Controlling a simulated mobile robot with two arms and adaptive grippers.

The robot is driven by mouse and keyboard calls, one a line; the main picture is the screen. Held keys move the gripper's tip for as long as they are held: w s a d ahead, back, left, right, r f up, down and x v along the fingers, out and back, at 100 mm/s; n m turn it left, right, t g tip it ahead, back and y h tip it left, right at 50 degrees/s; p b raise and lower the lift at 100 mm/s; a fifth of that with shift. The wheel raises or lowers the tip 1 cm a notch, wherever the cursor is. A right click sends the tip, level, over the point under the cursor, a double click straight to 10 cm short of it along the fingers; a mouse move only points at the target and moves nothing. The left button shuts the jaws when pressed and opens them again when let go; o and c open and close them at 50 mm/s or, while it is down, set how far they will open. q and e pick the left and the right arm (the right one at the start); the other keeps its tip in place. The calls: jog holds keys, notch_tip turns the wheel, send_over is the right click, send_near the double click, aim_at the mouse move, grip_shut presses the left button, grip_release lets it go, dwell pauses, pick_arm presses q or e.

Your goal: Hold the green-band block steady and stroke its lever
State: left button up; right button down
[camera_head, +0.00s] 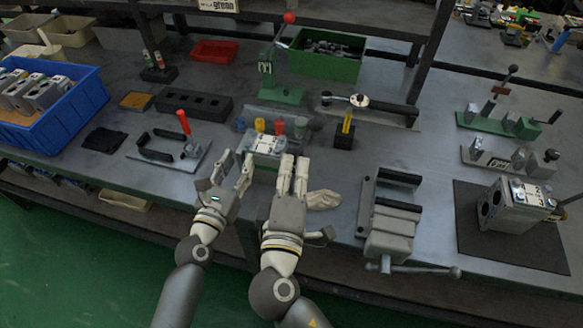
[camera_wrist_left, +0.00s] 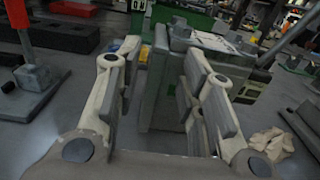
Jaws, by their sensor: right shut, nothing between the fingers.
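A grey metal valve block (camera_head: 265,147) with a pale marked top stands near the table's front edge, partly hidden by my grippers. My left gripper (camera_head: 238,157) is open at the block's left side. In the wrist view its fingers are spread, with the block's near part between and beyond them; a gap shows to the left finger. My right gripper (camera_head: 294,158) is shut and empty at the block's right side. I cannot clearly make out the block's lever.
A blue bin (camera_head: 62,112) holds several blocks at left. A red-handled fixture (camera_head: 165,158) and a grey vise (camera_head: 388,225) flank the work spot. Crumpled cloth (camera_head: 323,200) lies beside my right gripper. Another block (camera_head: 512,207) stands on a dark mat at right.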

pick_arm(q)
jog(key=shift+a, duration=0.1)
jog(key=v, duration=1.2)
